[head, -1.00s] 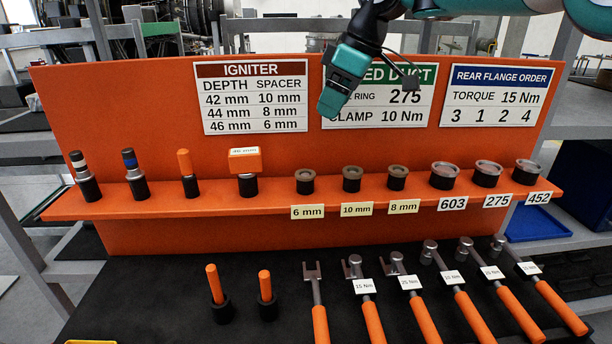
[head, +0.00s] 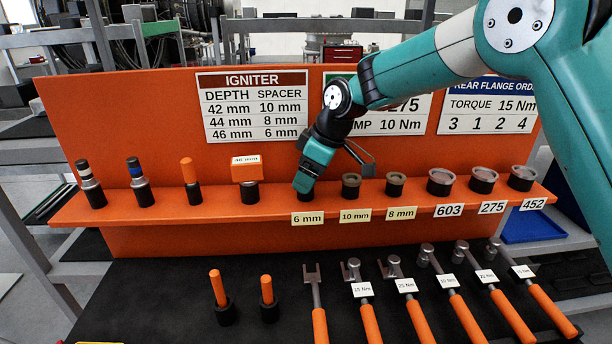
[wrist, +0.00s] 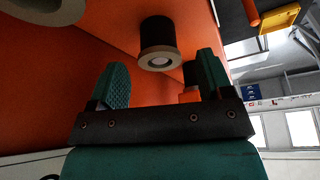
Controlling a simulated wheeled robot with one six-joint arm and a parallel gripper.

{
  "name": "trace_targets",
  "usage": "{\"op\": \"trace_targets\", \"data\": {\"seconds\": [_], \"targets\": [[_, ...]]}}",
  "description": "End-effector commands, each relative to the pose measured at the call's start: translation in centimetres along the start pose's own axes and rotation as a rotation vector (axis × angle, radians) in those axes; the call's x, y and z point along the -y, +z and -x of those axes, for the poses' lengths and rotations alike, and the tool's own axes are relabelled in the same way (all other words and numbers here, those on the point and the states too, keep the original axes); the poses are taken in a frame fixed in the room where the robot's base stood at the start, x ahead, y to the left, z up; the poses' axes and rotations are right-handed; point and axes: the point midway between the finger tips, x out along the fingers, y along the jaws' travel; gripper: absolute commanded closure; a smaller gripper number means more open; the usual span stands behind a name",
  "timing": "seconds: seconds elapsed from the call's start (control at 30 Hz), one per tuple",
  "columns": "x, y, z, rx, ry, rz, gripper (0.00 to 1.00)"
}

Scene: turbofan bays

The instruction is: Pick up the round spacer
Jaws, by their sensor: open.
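A round spacer (wrist: 158,60), a pale ring with a hole on a black holder (wrist: 158,32), is just ahead of my gripper's fingertips (wrist: 163,74) in the wrist view. It lies between the lines of the two fingers, and they do not grip it. My gripper is open and empty. In the head view my gripper (head: 303,184) reaches down over the shelf place labelled 6 mm (head: 307,218) and hides most of that spacer. The spacers at the 10 mm (head: 351,180) and 8 mm (head: 396,178) labels stand to the right on black holders.
An orange block (head: 247,169) on a holder stands left of my gripper. Larger rings (head: 441,176) stand at the shelf's right. Orange-handled tools (head: 368,320) lie on the dark lower surface. The orange back panel (head: 130,120) rises close behind the shelf.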

Motion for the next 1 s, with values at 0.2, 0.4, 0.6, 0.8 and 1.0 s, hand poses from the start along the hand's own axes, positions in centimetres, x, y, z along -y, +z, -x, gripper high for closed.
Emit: {"op": "trace_targets", "data": {"seconds": [0.2, 0.4, 0.6, 0.8, 1.0], "targets": [[0.0, 0.0, -0.2, -0.001, 0.001, 0.000, 0.27], [0.0, 0.0, -0.2, -0.001, 0.000, 0.000, 0.68], [0.0, 0.0, -0.1, -0.001, 0.000, 0.000, 0.86], [0.0, -0.1, 0.1, -0.002, 0.001, 0.001, 0.86], [-0.1, -0.8, 1.8, -0.004, 0.003, 0.002, 0.86]]}}
